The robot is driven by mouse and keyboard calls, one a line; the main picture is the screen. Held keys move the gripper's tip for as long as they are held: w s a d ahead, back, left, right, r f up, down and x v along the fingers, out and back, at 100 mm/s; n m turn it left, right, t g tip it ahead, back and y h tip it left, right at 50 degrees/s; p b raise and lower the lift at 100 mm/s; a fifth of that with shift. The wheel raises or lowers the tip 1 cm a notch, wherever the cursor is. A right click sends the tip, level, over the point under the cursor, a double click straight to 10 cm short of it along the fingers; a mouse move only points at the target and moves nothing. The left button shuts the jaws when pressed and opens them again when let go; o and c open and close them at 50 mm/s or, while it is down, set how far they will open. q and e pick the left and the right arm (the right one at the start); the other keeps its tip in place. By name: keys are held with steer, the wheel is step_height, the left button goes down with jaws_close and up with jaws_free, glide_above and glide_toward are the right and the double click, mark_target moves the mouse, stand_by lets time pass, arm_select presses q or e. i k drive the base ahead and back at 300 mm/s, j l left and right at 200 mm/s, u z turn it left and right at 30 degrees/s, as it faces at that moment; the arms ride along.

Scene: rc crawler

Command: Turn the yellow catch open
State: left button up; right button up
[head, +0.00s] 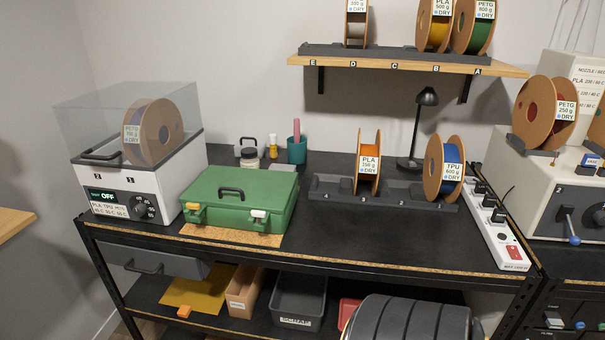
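The yellow catch (193,206) is on the front of a closed green case (234,214), near its left end. It is small here, and I cannot tell whether it is turned open or shut. A white catch (259,214) sits on the same front face, towards the right. The case has a dark handle (231,191) on its lid and lies on a brown board (230,237) at the front of the black bench. Neither of my grippers is in view, and nothing touches the case.
A filament dryer (125,185) with a clear cover stands close left of the case. A dark spool rack (400,193) and a white power strip (497,232) are to the right. The bench top (370,232) between case and strip is clear. Bins stand on the lower shelf.

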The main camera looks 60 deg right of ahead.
mark_target(195, 207)
steer(key=z, duration=1.6)
